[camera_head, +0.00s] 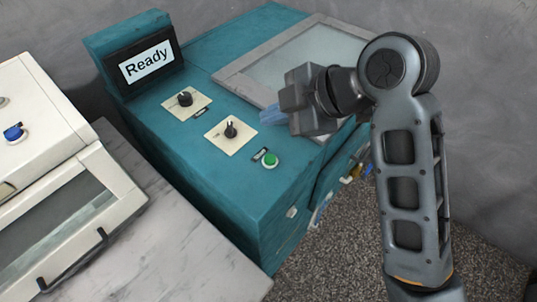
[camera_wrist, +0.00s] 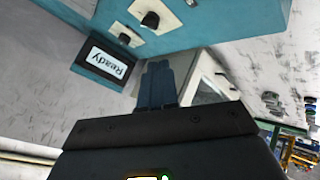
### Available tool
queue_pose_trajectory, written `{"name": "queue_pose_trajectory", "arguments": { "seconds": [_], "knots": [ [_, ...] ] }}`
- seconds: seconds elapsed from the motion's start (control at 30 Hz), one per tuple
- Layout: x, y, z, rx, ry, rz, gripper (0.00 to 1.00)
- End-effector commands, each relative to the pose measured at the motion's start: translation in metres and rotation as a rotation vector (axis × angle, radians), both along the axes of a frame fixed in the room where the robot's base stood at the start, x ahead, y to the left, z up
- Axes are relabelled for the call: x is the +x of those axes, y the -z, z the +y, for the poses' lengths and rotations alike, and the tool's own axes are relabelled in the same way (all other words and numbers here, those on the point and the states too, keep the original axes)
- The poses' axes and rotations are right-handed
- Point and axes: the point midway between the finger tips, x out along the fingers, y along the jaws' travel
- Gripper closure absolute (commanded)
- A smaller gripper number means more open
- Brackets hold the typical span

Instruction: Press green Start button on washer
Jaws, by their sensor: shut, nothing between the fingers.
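The teal washer (camera_head: 215,190) has a round green button (camera_head: 270,160) near the front right corner of its top panel, beside a small dark label. My gripper (camera_head: 272,115) is shut and empty. In the head view its bluish fingertips point left, above the panel and behind the green button, apart from it. In the wrist view the closed fingers (camera_wrist: 158,85) point up the picture toward the washer. The green button cannot be made out in the wrist view. The washer's screen (camera_head: 147,61) reads "Ready"; it appears upside down in the wrist view (camera_wrist: 106,60).
Two black knobs (camera_head: 185,98) (camera_head: 230,130) on pale plates sit left of the button. A framed glass lid (camera_head: 300,58) lies behind my gripper. A white machine (camera_head: 45,150) and a marble-like surface (camera_head: 170,255) stand at left. Colored fittings (camera_head: 350,176) project from the washer's right side.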

Motion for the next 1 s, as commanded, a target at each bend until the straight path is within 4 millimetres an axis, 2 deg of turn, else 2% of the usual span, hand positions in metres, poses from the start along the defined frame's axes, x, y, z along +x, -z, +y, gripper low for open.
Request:
{"name": "queue_pose_trajectory", "arguments": {
  "seconds": [0.27,0.8,1.0],
  "knots": [
    [0.0,0.015,0.0,0.001,0.001,0.001,1.0],
    [0.0,0.081,0.0,0.001,0.002,0.001,1.0],
    [0.0,0.089,0.0,0.001,0.002,0.001,1.0]
  ]
}}
